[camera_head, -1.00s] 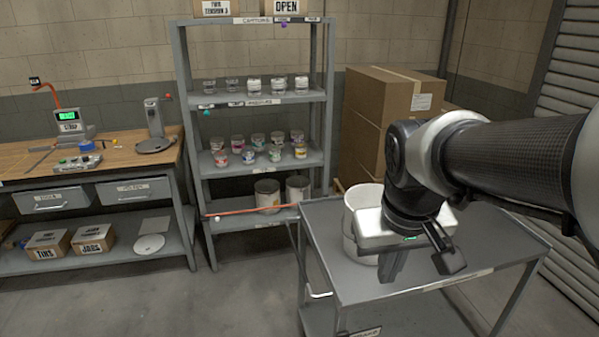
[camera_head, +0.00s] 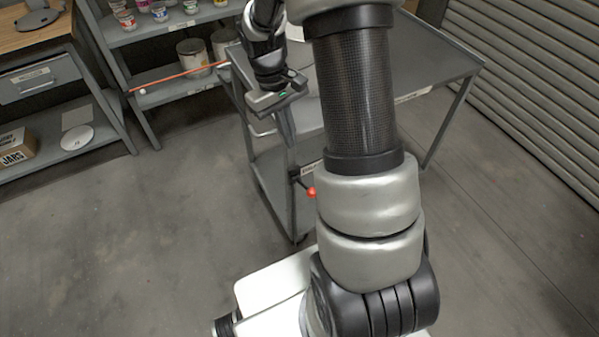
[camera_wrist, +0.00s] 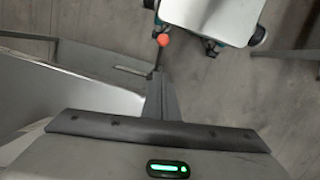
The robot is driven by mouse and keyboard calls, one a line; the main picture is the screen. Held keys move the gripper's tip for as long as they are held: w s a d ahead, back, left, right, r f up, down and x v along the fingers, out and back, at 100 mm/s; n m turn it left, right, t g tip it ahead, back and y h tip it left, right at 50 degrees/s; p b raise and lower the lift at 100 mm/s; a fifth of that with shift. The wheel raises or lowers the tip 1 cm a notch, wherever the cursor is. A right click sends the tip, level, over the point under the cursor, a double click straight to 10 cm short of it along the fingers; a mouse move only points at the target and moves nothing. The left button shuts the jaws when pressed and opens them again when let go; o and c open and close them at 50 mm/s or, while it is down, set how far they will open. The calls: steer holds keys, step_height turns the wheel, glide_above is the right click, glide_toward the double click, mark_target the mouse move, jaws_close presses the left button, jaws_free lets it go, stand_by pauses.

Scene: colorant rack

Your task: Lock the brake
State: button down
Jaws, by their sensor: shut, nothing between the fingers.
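The brake appears as a red ball knob (camera_head: 311,192) low at the near side of the grey cart (camera_head: 430,60), beside a cart leg. The same red knob shows in the wrist view (camera_wrist: 163,40), above and beyond the fingers. My gripper (camera_head: 291,150) is at the cart's near left corner, fingers pointing down, above and slightly left of the knob. In the wrist view my gripper (camera_wrist: 163,82) shows its fingers together, with nothing held. The fingertips look apart from the knob.
A white bucket (camera_head: 297,28) stands on the cart top, partly behind my arm. The shelf rack (camera_head: 165,32) holds tins and a long orange rod (camera_head: 180,76). A workbench (camera_head: 40,85) stands at left. The floor left of the cart is clear.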

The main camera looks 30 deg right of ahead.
steer(key=b, duration=0.2)
glide_above(308, 188)
steer(key=w, duration=0.1)
steer(key=f, duration=0.7)
steer(key=a+f, duration=0.1)
steer(key=f, duration=0.3)
steer(key=shift+w+f, duration=0.15)
steer(key=shift+f, duration=0.05)
steer(key=shift+s+d+f, duration=0.15)
steer(key=shift+s+f, duration=0.15)
steer(key=shift+s, duration=0.1)
steer(key=shift+f, duration=0.1)
